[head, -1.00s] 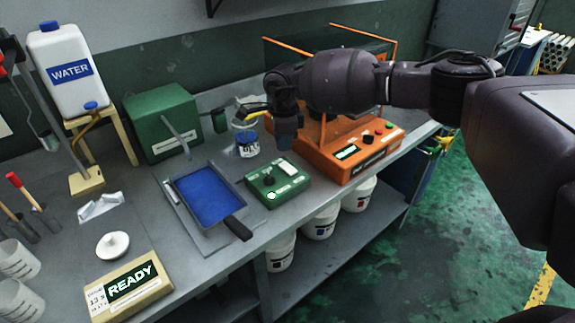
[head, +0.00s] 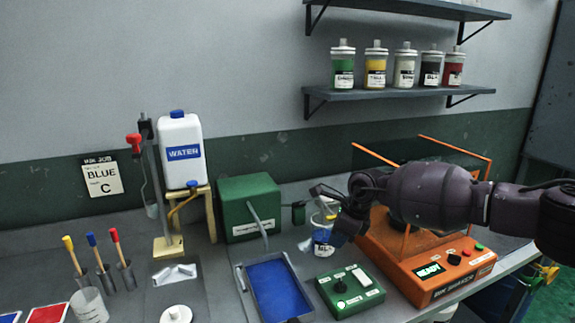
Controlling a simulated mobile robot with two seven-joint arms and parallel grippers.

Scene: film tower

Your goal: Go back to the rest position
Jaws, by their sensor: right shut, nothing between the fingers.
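My right arm comes in from the right above the bench. Its gripper (head: 325,198) is shut and empty. It hangs near a small jar with a blue label (head: 322,236), and partly covers it in the picture; I cannot tell whether they touch. The orange machine (head: 432,287) with a READY display stands below and behind my arm, which hides part of it. My left gripper is not in view.
A blue tray (head: 277,291), a green control box (head: 349,291) and a green machine (head: 249,205) stand on the bench. A white water tank (head: 182,152) is at the left. Paint jars (head: 375,66) stand on a wall shelf (head: 400,94) above.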

